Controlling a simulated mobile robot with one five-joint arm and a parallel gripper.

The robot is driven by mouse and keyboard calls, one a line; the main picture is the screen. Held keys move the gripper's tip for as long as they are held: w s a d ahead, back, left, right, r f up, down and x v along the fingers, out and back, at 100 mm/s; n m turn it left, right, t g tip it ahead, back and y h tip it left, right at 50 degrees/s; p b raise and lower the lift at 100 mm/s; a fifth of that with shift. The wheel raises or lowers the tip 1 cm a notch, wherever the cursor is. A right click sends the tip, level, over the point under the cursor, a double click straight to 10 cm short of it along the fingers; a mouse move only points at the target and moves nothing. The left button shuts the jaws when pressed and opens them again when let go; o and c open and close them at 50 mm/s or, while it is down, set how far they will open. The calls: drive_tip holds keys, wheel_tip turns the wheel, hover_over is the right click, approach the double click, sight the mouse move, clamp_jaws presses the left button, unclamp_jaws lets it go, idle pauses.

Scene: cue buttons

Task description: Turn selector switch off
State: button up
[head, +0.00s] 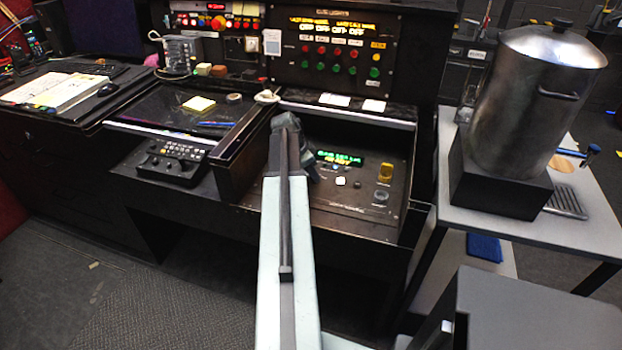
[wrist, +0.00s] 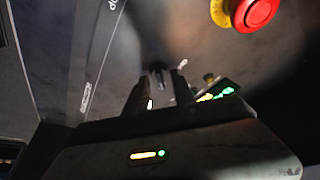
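My gripper (wrist: 159,80) shows in the wrist view with its two dark fingers apart. A small dark knob (wrist: 158,69), which looks like the selector switch, stands on the dark panel just beyond and between the fingertips. I cannot tell whether the fingers touch it, or which way it is turned. In the head view my arm reaches over the left part of the sloped control panel (head: 345,196), and it hides the knob and most of the gripper.
A red button with a yellow collar (wrist: 255,12) is at upper right in the wrist view. The panel also has a green-lit display (head: 340,158) and a yellow part (head: 385,172). A metal pot (head: 530,100) stands on a side table at right.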

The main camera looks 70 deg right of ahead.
drive_tip(key=shift+r, duration=0.1)
clamp_jaws()
drive_tip(key=shift+n, duration=0.3)
drive_tip(key=n, duration=0.1)
drive_tip(key=n+t+h, duration=0.1)
drive_tip(key=shift+s+a+n, duration=0.2)
drive_tip(key=shift+n, duration=0.1)
drive_tip(key=n+t, duration=0.1)
drive_tip(key=n, duration=0.2)
drive_tip(key=shift+s+n, duration=0.15)
drive_tip(key=shift+n, duration=0.15)
drive_tip(key=n, duration=0.1)
drive_tip(key=n+t, duration=0.1)
drive_tip(key=n, duration=0.1)
drive_tip(key=n+t, duration=0.1)
drive_tip(key=n, duration=0.1)
drive_tip(key=shift+s+d, duration=0.1)
drive_tip(key=shift+s, duration=0.15)
drive_tip(key=n+t, duration=0.1)
drive_tip(key=n, duration=0.2)
drive_tip(key=n+t+y, duration=0.1)
drive_tip(key=n, duration=0.2)
drive_tip(key=shift+s+d, duration=0.1)
drive_tip(key=shift+s, duration=0.05)
